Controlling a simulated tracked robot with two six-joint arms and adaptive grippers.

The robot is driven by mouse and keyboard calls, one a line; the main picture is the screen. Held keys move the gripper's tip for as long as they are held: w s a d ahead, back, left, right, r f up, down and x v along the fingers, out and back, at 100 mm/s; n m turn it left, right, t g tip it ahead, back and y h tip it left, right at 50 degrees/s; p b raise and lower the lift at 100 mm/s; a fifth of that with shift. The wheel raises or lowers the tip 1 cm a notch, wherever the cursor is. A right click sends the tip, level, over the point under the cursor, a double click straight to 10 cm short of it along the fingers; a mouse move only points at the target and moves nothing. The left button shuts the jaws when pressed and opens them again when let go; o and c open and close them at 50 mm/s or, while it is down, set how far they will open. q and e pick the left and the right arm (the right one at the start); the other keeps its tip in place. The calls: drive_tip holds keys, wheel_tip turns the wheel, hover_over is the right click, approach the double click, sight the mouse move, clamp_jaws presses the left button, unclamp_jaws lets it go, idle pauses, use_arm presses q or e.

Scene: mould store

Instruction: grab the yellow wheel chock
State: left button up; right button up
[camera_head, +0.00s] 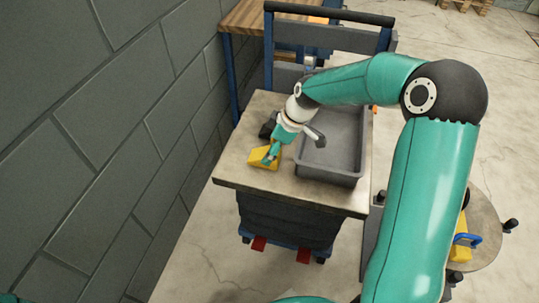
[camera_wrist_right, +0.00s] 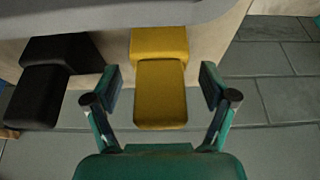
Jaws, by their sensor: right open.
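The yellow wheel chock (camera_head: 263,156) lies on the top of a small cart, left of a grey tray. In the right wrist view the yellow wheel chock (camera_wrist_right: 160,85) sits between the two fingers of my right gripper (camera_wrist_right: 158,92), with a gap on each side. My right gripper (camera_head: 270,157) is open and close over the chock in the head view, hiding part of it. A black wheel chock (camera_wrist_right: 52,80) lies beside the yellow one; it also shows in the head view (camera_head: 267,130). My left gripper is not in view.
The grey tray (camera_head: 329,177) fills the right of the cart top (camera_head: 232,170). A grey block wall (camera_head: 95,150) runs along the left. A wooden bench (camera_head: 243,18) stands behind. A round table (camera_head: 484,230) with a yellow item stands at right.

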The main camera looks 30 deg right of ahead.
drive_tip(key=shift+x, duration=1.05)
drive_tip(key=c, duration=1.4)
drive_tip(key=shift+r, duration=0.1)
